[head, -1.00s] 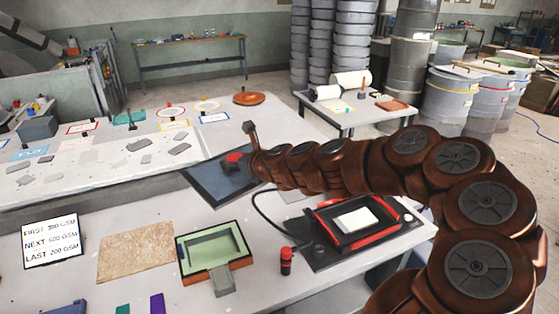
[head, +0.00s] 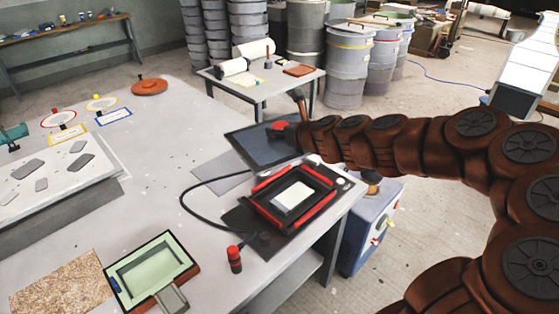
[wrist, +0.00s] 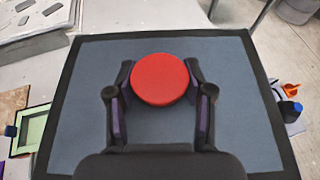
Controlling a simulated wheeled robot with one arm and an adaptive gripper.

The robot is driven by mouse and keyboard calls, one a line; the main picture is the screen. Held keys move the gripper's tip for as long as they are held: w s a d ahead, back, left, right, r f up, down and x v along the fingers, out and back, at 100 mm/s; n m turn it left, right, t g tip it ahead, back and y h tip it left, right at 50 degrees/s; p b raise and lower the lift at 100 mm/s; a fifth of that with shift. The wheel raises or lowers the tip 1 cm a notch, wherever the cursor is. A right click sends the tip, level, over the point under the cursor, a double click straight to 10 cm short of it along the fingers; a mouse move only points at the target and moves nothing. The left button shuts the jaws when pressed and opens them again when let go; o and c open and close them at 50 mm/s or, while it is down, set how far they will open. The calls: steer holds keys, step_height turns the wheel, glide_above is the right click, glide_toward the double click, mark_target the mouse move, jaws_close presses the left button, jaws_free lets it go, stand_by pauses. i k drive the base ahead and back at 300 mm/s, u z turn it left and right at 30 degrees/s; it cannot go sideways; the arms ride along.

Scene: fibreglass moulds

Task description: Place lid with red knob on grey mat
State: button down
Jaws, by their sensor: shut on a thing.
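The lid is a wide blue-grey panel with a dark rim (head: 262,150) and a round red knob (wrist: 160,79). My gripper (wrist: 160,95) is shut on the knob, with a dark, purple-padded finger on each side. The lid hangs below my gripper and fills most of the wrist view (wrist: 85,110). In the head view it is near the far edge of the bench, behind the red-and-black press. A plain grey mat (head: 219,175) lies on the bench, left of the press. The lid hides part of the mat. The lid's exact height is hard to tell.
The red-and-black press (head: 270,212) with a black cable stands in front of the lid. A red-capped bottle (head: 234,259), a green mould (head: 150,262) and a cork board (head: 55,285) are nearer.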

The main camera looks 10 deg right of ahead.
mark_target(236, 159)
steer(key=z, duration=1)
steer(key=i, duration=1.45)
steer(key=u, duration=3.25)
